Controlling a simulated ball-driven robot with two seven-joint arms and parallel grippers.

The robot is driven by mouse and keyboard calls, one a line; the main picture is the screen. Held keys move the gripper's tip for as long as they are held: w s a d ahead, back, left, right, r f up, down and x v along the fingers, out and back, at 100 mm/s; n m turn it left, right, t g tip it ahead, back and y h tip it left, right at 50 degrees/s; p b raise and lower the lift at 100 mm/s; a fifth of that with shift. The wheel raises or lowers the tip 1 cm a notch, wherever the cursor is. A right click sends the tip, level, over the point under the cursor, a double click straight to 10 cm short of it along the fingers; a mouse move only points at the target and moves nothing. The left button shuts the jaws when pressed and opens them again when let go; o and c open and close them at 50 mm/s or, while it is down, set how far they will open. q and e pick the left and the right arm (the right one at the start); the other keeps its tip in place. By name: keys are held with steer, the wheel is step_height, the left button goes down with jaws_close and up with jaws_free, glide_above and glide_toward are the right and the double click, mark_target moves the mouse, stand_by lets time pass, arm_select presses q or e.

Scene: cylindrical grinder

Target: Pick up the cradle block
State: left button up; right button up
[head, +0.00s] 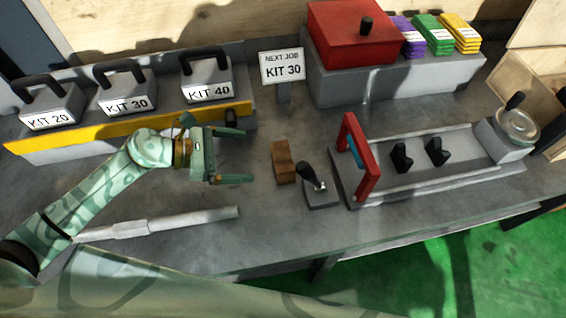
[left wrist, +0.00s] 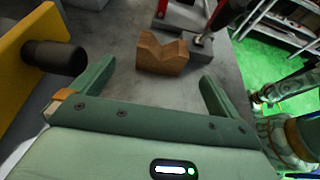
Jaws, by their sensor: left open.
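The cradle block (head: 284,162) is a small brown block standing on the grey bench, left of the small lever unit. In the left wrist view the cradle block (left wrist: 162,54) shows a V-shaped notch in its top and lies ahead of the fingers, between their lines. My left gripper (head: 240,157) is open and empty, to the left of the block and apart from it. Its two green fingers also show in the left wrist view (left wrist: 153,88). My right gripper is not in view in the head picture.
A lever unit (head: 320,190) and a red frame (head: 360,160) on a grey slide stand right of the block. A yellow-fronted rack (head: 130,128) with labelled kit weights is behind left. A white-grey shaft (head: 155,224) lies in front. A sign (head: 283,67) reads KIT 30.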

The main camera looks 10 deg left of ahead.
mark_target(282, 162)
arm_select(q)
steer(key=x, duration=0.5)
steer(key=shift+d, duration=0.1)
steer(key=x, duration=0.6)
steer(key=shift+s+d, duration=0.1)
steer(key=shift+s, duration=0.15)
steer(key=c, duration=0.9)
